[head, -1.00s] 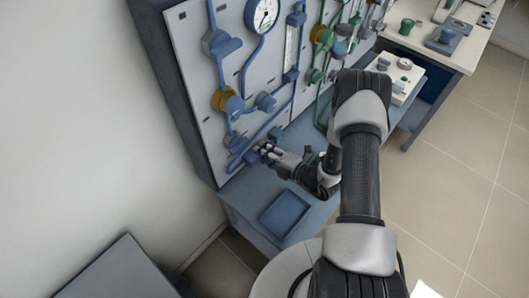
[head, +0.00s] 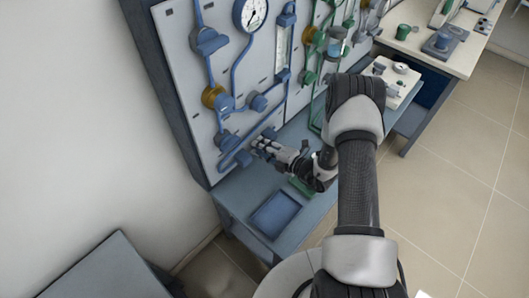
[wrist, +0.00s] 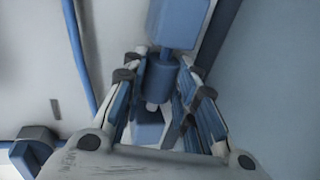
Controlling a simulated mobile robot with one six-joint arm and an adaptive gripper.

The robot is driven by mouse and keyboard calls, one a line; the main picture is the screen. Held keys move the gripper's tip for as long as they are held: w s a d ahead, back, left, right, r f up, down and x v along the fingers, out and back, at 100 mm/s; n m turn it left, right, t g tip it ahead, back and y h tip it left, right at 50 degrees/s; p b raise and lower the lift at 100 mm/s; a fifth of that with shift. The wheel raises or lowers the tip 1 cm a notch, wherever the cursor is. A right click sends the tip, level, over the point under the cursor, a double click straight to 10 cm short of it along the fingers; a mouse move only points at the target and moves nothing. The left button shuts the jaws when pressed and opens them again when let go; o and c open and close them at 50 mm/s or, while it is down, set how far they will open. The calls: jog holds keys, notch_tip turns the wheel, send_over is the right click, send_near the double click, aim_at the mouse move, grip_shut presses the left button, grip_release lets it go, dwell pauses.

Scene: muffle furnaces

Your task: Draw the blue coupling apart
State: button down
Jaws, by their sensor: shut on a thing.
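The blue coupling (wrist: 160,78) shows in the wrist view as a blue cylinder below a larger blue block (wrist: 178,22). A short white stub (wrist: 151,106) shows under it, with another blue piece (wrist: 149,128) nearer my palm. My gripper (wrist: 163,72) is shut on the coupling, with a finger on either side. In the head view my gripper (head: 265,147) is at the lower edge of the panel, by the blue piping (head: 232,158). The fingers hide the coupling there, and I cannot tell whether its halves are apart.
The upright panel (head: 185,90) carries blue and green piping, valves and a round gauge (head: 251,13). A blue tray (head: 274,214) lies on the bench (head: 235,196) below. A small green object (head: 301,186) is under my wrist. Floor on the right is clear.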

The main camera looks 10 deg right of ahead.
jog(key=shift+w+d, duration=0.1)
jog(key=shift+d, duration=0.1)
jog(key=c, duration=1.6)
grip_release()
jog(key=o, duration=0.3)
jog(key=v, duration=1.2)
